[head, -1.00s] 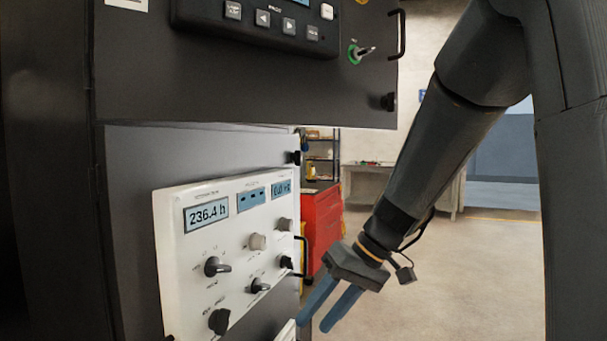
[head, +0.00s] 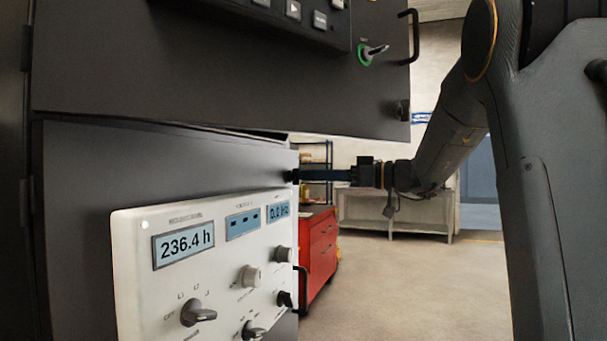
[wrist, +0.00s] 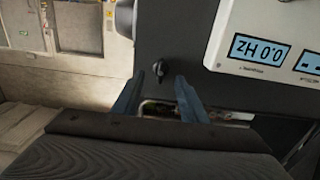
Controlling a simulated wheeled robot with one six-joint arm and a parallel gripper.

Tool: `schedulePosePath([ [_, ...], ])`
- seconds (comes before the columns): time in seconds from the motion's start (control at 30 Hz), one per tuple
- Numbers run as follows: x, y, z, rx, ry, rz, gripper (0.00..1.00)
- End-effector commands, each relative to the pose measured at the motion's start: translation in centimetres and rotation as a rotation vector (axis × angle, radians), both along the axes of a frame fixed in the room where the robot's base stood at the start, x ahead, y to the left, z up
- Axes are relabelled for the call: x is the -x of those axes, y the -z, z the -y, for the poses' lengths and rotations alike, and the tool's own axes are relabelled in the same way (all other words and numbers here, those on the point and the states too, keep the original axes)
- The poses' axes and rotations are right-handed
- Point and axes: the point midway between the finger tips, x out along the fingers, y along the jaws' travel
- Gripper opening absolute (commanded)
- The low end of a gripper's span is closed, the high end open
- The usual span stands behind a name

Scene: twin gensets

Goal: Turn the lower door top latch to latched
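The lower door (head: 160,165) is a dark grey panel with a white control panel on it. Its top latch (wrist: 160,70) is a small black knob near the door's free edge. In the head view the latch (head: 291,176) is partly covered by my fingertips. My gripper (head: 305,175) reaches in level from the right. In the wrist view my gripper (wrist: 160,77) is open, its two blue fingers either side of the latch, with a gap to each. The latch handle seems upright there. I cannot tell how deep the fingertips reach around it.
The upper door (head: 220,80) overhangs above, with its own black latch (head: 402,110), green-ringed switch (head: 368,54) and handle (head: 412,35). The lower door's handle (head: 302,290) stands below my gripper. A red cabinet (head: 318,245) and workbench (head: 395,213) are behind. The floor at right is clear.

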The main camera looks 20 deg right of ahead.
Motion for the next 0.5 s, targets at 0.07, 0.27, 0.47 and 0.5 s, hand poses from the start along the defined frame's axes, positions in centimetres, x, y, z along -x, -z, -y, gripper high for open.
schedulePosePath([
  [0.07,-0.7,-0.1,-1.0,-0.001,-0.002,-0.002,0.39],
  [0.27,-1.6,0.0,-2.4,0.000,-0.002,-0.002,0.39],
  [0.47,-1.8,0.1,-2.6,0.000,-0.002,-0.001,0.39],
  [0.5,-1.8,0.1,-2.6,0.000,-0.002,-0.001,0.39],
])
